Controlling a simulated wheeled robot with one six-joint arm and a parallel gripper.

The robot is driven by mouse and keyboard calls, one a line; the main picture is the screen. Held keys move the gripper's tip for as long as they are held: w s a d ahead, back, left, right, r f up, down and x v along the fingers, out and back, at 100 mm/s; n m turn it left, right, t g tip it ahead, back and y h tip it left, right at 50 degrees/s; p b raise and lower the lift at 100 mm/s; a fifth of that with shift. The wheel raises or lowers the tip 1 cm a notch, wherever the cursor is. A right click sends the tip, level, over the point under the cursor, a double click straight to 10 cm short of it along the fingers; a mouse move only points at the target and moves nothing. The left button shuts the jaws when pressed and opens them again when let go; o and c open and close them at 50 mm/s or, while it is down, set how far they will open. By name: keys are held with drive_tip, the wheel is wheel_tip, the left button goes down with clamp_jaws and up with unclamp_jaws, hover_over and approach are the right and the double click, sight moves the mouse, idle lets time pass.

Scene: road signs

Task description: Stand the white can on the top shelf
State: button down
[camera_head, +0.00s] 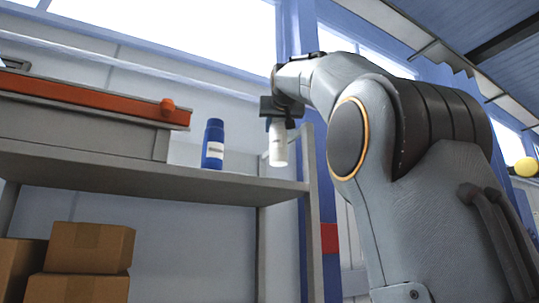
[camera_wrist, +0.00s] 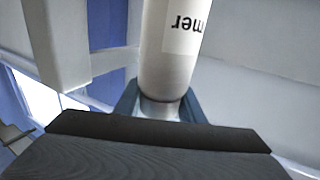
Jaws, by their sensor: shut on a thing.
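The white can (camera_head: 278,147) hangs upright in my gripper (camera_head: 279,118), above the right end of the top shelf (camera_head: 232,186). From this low camera I cannot tell whether its base touches the shelf. In the wrist view my gripper (camera_wrist: 160,108) is shut on the narrow end of the white can (camera_wrist: 170,60), between two blue-grey fingers. A label with part of a word, seen upside down, shows on the can.
A blue bottle (camera_head: 213,145) with a white label stands on the shelf left of the can. An orange-topped grey box (camera_head: 90,120) fills the shelf's left part. Cardboard boxes (camera_head: 90,247) are stacked below. A shelf post (camera_head: 311,210) stands at the right end.

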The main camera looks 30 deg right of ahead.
drive_tip(key=shift+f, duration=3.2)
drive_tip(key=c, duration=1.2)
unclamp_jaws()
drive_tip(key=shift+f, duration=0.1)
drive_tip(key=b, duration=0.5)
approach(279, 136)
drive_tip(key=x, duration=0.5)
drive_tip(key=shift+w+d, duration=0.15)
drive_tip(key=shift+w, duration=0.05)
drive_tip(key=shift+s+a, duration=0.2)
drive_tip(key=shift+s, duration=0.4)
